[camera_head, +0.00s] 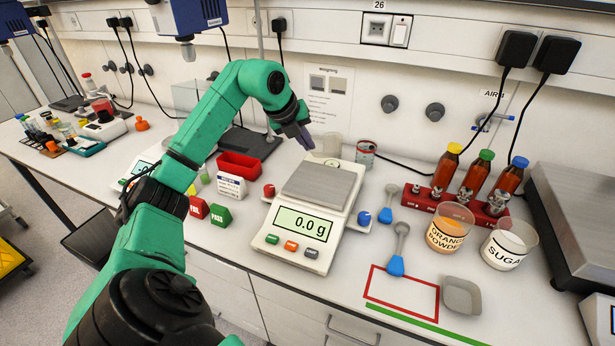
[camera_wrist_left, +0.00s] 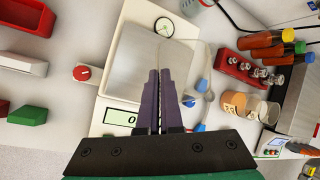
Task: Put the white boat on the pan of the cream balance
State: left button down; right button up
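The cream balance (camera_head: 301,251) stands mid-bench; its display reads 0.0 g. Its square grey pan (camera_head: 321,186) looks empty and also shows in the left wrist view (camera_wrist_left: 132,70). A small pale grey-white square boat (camera_head: 461,296) lies on the bench at front right, beside the red outlined rectangle. It is not seen in the left wrist view. My left gripper (camera_head: 308,143) is above the back of the balance, with its purple fingers (camera_wrist_left: 166,72) close together over the pan and nothing seen between them. My right gripper is not in view.
Two blue-handled scoops (camera_head: 397,259) lie right of the balance. A red bin (camera_head: 239,166) and green block (camera_head: 220,215) are left.

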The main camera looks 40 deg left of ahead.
pick_arm(q)
jog(key=p, duration=0.1)
send_near(310, 180)
jog(key=x, duration=0.5)
jog(key=shift+w+d+r, duration=0.1)
jog(key=shift+w+r, duration=0.05)
jog(key=shift+w, duration=0.15)
jog(key=shift+f, duration=0.55)
jog(key=c, duration=1.1)
grip_release()
jog(key=shift+r, duration=0.1)
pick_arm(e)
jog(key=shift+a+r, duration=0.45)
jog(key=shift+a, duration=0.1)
